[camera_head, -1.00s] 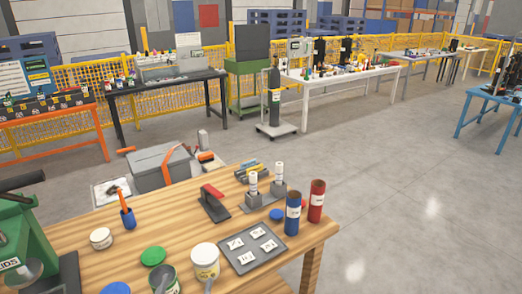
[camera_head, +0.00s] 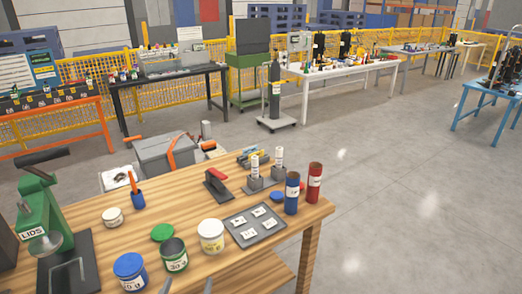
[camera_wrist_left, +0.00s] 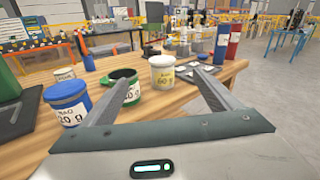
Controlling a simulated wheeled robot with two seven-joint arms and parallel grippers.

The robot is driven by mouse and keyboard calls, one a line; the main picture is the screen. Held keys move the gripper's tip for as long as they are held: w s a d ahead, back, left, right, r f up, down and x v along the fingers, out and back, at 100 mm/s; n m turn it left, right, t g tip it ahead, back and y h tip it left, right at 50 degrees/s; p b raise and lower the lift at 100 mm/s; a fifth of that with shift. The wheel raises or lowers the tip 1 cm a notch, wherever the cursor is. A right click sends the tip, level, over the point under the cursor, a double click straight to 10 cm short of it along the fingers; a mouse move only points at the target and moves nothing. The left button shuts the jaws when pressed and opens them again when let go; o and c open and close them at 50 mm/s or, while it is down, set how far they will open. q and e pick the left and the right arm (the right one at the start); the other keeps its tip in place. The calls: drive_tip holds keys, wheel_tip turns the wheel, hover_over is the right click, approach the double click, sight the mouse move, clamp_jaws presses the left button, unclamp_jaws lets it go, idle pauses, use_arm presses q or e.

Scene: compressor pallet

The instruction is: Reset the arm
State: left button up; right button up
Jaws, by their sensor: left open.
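My left gripper (camera_head: 187,286) shows only as two fingertips at the bottom edge of the head view. In the left wrist view its fingers (camera_wrist_left: 160,82) are spread apart with nothing held between them. It is on the near side of an open green tin (camera_head: 175,257) and a white tub with a yellow label (camera_head: 211,236). Both also show beyond the fingers in the wrist view, the green tin (camera_wrist_left: 131,92) partly behind the left finger and the white tub (camera_wrist_left: 162,73) between the fingers. My right gripper is not seen.
The wooden table (camera_head: 110,240) also holds a blue-lidded tin (camera_head: 130,272), a green lid press (camera_head: 45,215), a grey tray with cards (camera_head: 255,227), a red-handled tool (camera_head: 217,186), and blue (camera_head: 291,195) and red (camera_head: 314,183) cylinders. Open floor (camera_head: 420,220) lies to the right.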

use_arm(q)
drive_tip(key=s+a+f+n+g, duration=0.1)
drive_tip(key=s+f+n+g, duration=0.2)
drive_tip(key=f, duration=0.7)
drive_tip(key=s+a+f+n+g+y, duration=0.15)
drive_tip(key=f+n, duration=0.35)
drive_tip(key=f, duration=0.5)
drive_tip(key=s+a+f+n+g, duration=0.2)
drive_tip(key=s+f+n, duration=0.15)
drive_tip(key=f, duration=0.65)
drive_tip(key=s+a+f+n+g+b, duration=0.15)
drive_tip(key=s+f+n+g, duration=0.25)
drive_tip(key=s+f+n, duration=0.8)
drive_tip(key=s+f+n+g, duration=0.2)
drive_tip(key=s+f+n, duration=0.2)
drive_tip(key=s, duration=1)
drive_tip(key=s+f+n+g, duration=0.3)
drive_tip(key=s+f+n, duration=0.2)
drive_tip(key=s+f, duration=0.6)
drive_tip(key=s, duration=0.3)
drive_tip(key=shift+s+d+f+g+b, duration=0.15)
drive_tip(key=shift+d+g+b, duration=0.05)
drive_tip(key=shift+g+b, duration=0.2)
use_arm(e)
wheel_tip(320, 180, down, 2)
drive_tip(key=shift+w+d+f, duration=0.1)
use_arm(q)
drive_tip(key=shift+n+h, duration=0.25)
